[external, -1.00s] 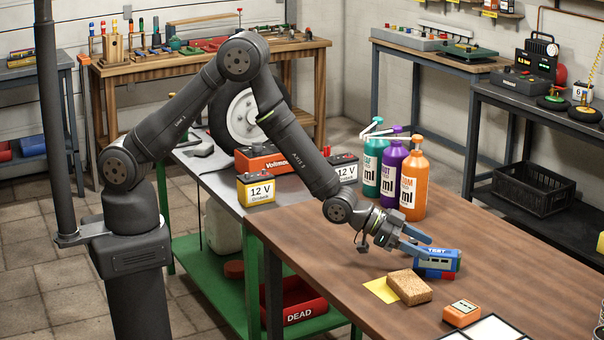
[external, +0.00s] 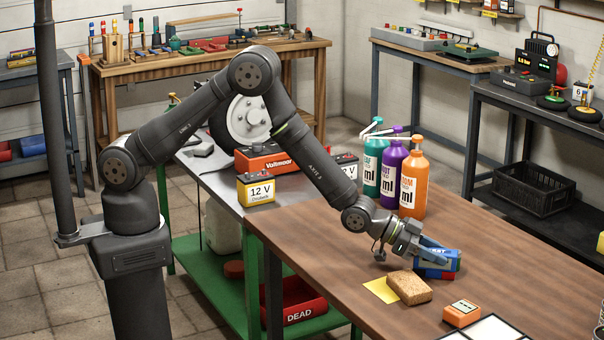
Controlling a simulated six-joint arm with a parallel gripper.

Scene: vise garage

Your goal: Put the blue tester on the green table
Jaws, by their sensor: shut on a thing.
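The blue tester (external: 448,266) is on the brown wooden table, by the sponge, with something red just under or in front of it. My gripper (external: 441,256) is shut on the blue tester, reaching it from the left. Its fingers hide part of the tester's top and face. I cannot tell whether the tester touches the table. The green table (external: 213,262), with a green frame, a lower shelf and a grey top, stands left of the brown table, behind its left edge.
A sponge (external: 409,287) and yellow note (external: 381,290) lie near my gripper. An orange meter (external: 461,314) is at the right front. Three bottles, one of them orange (external: 413,184), stand behind.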

